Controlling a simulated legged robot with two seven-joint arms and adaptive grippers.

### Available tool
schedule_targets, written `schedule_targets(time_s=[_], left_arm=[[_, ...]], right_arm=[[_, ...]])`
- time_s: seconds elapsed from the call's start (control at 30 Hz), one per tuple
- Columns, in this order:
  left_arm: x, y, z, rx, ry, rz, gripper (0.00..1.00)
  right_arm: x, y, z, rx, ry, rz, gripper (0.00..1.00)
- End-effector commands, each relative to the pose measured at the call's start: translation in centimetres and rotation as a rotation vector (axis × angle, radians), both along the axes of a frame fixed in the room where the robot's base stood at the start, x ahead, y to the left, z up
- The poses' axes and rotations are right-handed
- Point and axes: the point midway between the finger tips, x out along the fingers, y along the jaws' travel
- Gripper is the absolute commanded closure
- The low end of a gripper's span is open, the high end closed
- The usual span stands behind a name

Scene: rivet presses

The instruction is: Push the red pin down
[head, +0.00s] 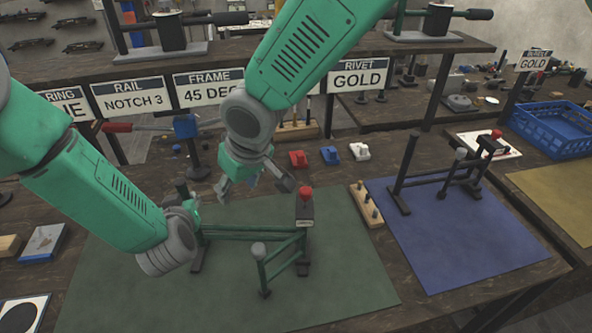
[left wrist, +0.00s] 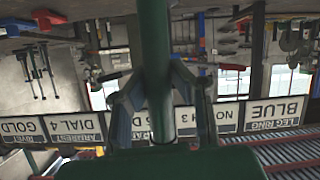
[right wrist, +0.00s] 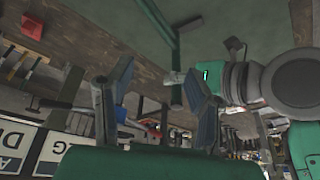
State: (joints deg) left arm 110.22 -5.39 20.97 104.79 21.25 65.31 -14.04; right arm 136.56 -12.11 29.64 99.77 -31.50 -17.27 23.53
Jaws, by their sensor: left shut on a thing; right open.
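The red pin (head: 305,191) stands upright in a dark block at the right end of a green press frame (head: 262,232) on the green mat (head: 340,265). My left gripper (head: 190,203) is shut on the green post at the frame's left end; the post (left wrist: 155,65) runs between its fingers in the left wrist view. My right gripper (head: 254,186) is open and empty, above the frame and left of the red pin, apart from it. A small red thing (right wrist: 32,25) shows in the right wrist view; I cannot tell whether it is the pin.
Red (head: 298,158), blue (head: 329,155) and white (head: 361,152) small parts lie behind the mat. A wooden peg block (head: 362,196) stands right of the frame. A second press frame (head: 435,180) stands on the blue mat (head: 470,240). A blue crate (head: 555,130) is at right.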

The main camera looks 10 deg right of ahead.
Motion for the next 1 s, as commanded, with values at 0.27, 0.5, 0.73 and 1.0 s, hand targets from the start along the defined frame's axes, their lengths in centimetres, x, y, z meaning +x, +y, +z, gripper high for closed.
schedule_targets(time_s=[0.27, 0.5, 0.73, 1.0], left_arm=[[0.1, -0.1, 0.1, -0.002, -0.003, 0.001, 1.00], [0.0, 0.0, 0.1, -0.003, -0.003, 0.001, 1.00], [0.0, -0.1, 0.1, -0.003, -0.002, 0.001, 1.00], [0.0, -0.1, 0.1, -0.003, -0.002, 0.000, 1.00]], right_arm=[[5.6, -4.0, -1.6, 0.239, -0.270, 0.146, 0.54], [6.3, -8.0, -1.8, 0.457, -0.502, 0.281, 0.54], [3.4, -12.7, -1.1, 0.684, -0.704, 0.371, 0.54], [-2.5, -19.9, -1.8, 0.858, -0.839, 0.415, 0.54]])
